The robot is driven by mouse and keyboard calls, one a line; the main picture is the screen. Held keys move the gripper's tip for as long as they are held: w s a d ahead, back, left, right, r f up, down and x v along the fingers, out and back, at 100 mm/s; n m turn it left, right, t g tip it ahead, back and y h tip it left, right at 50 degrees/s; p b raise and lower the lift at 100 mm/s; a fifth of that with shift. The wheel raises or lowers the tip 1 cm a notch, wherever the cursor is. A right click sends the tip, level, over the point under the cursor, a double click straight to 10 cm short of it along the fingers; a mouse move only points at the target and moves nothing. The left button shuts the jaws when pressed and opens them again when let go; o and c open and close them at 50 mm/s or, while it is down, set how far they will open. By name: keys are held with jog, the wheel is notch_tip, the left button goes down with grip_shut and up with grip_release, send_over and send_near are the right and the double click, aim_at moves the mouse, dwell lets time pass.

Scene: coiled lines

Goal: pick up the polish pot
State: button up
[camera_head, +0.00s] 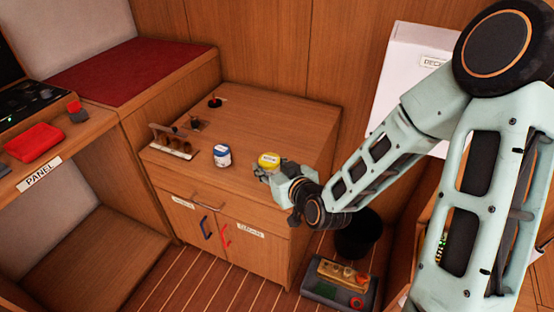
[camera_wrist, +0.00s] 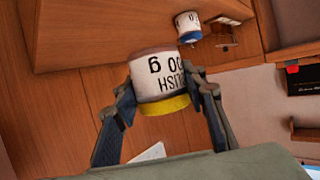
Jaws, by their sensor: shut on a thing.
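The polish pot has a yellow lid (camera_head: 268,159) and shows in the head view at the right front part of the cabinet top. In the wrist view the pot (camera_wrist: 160,72) is a white-labelled cylinder with black lettering, partly readable, seen upside down with its yellow lid toward me. My gripper (camera_head: 266,173) is shut on the pot, one finger on each side of it in the wrist view (camera_wrist: 164,88). The pot's underside is hidden, and I cannot tell whether it touches the cabinet top.
A white pot with a blue lid (camera_head: 222,155) stands left of my gripper on the cabinet top (camera_head: 262,118). A rack (camera_head: 172,143) is at the left, with a small red-topped item (camera_head: 215,101) behind.

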jog(key=shift+s+a+r, duration=0.2)
jog(key=shift+s+r, duration=0.05)
jog(key=shift+s, duration=0.2)
jog(key=shift+s+a+r, duration=0.2)
jog(key=shift+s+r, duration=0.05)
jog(key=shift+s, duration=0.2)
jog(key=shift+r+p, duration=0.3)
jog(key=shift+p, duration=0.4)
jog(key=shift+w+r+p, duration=0.1)
jog(key=shift+r+p, duration=0.05)
jog(key=shift+p, duration=0.9)
